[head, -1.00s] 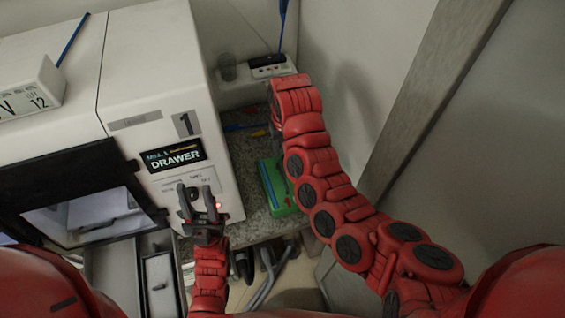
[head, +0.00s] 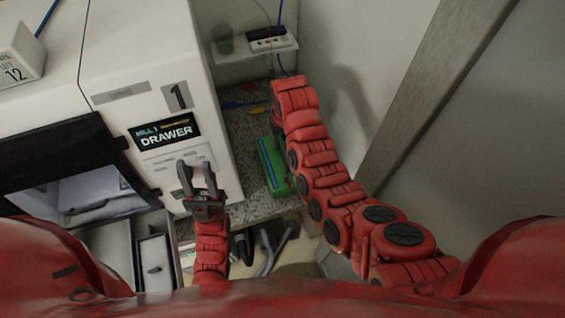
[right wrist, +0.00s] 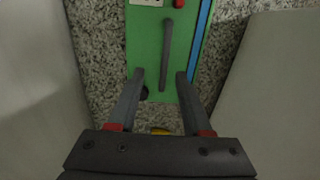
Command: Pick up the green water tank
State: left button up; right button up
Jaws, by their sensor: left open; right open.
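The green water tank (head: 271,165) lies on the speckled counter, between the white mill and the wall, partly hidden by my right arm. In the right wrist view the tank (right wrist: 150,45) shows a dark bar-shaped handle, a red knob and a blue strip along its right edge. My right gripper (right wrist: 160,78) is open, its fingertips at the near end of the tank, one on each side of the handle's line. I cannot tell whether they touch it. In the head view its fingers are mostly hidden. My left gripper (head: 198,170) is open and empty in front of the mill.
The white mill (head: 170,95) labelled "DRAWER" stands left, with an open drawer (head: 125,250) below. A wall shelf (head: 255,48) holds a dark device and a cup. The wall (head: 345,75) bounds the right. A yellow item (right wrist: 160,131) lies on the counter (right wrist: 100,55).

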aim_at(282, 153)
jog(key=shift+s+a+f+p, duration=0.15)
jog(key=shift+a+f+p, duration=0.05)
jog(key=shift+f+p, duration=0.7)
jog(key=shift+s+a+f+p, duration=0.15)
jog(key=shift+f+p, duration=0.5)
jog(key=shift+f, duration=0.35)
jog(key=shift+w+f, duration=0.1)
jog(key=shift+f, duration=0.8)
jog(key=shift+c, duration=0.2)
grip_shut()
